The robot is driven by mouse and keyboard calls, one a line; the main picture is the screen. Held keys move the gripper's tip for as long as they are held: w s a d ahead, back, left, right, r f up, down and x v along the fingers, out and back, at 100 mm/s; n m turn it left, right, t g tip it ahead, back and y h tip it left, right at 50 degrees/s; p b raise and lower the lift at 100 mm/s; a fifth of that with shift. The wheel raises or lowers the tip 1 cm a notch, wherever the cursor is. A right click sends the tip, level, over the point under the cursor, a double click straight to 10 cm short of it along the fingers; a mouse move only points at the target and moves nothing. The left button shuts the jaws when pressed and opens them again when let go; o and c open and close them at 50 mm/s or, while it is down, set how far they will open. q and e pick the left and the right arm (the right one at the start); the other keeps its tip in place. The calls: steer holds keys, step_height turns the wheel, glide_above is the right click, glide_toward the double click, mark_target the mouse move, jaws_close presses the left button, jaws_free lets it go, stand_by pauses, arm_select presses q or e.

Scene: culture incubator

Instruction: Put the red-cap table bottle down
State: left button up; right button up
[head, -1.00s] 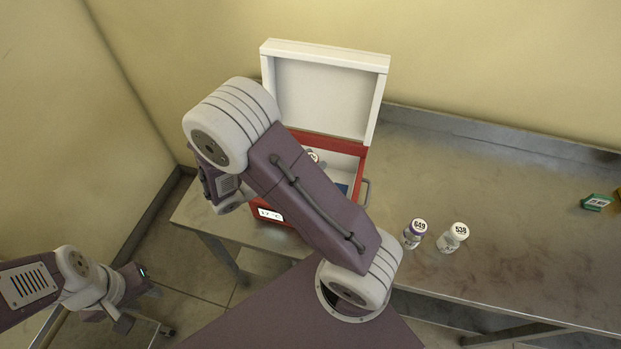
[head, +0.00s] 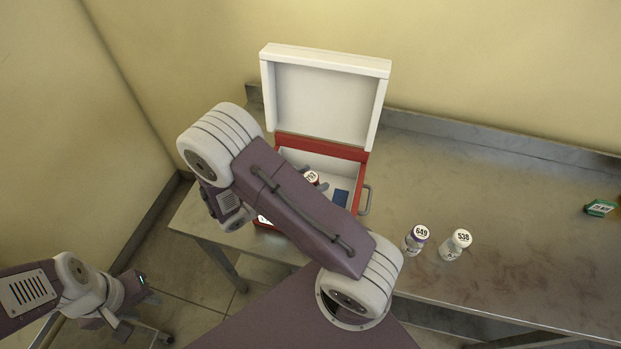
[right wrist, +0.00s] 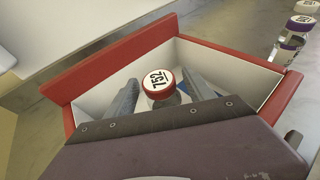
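The red-cap bottle (right wrist: 160,84), marked 752, stands in the open red-and-white incubator box (right wrist: 120,55). Its cap (head: 311,178) also shows in the head view, beside my right arm. My right gripper (right wrist: 160,77) has one finger on each side of the bottle, with a narrow gap showing on both sides, so it looks open. The bottle's base is hidden, so I cannot see its contact with the box floor. My left gripper (head: 138,309) hangs at the lower left, away from the table; its finger opening is unclear.
The incubator's white lid (head: 325,95) stands open at the back. A purple-cap bottle 649 (head: 415,240) and a white-cap bottle 538 (head: 455,245) stand right of the box. A green item (head: 600,207) lies far right. The table between is clear.

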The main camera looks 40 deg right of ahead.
steer(key=shift+r, duration=0.2)
steer(key=w+v, duration=0.1)
steer(key=v, duration=1.1)
steer(key=shift+s, duration=0.45)
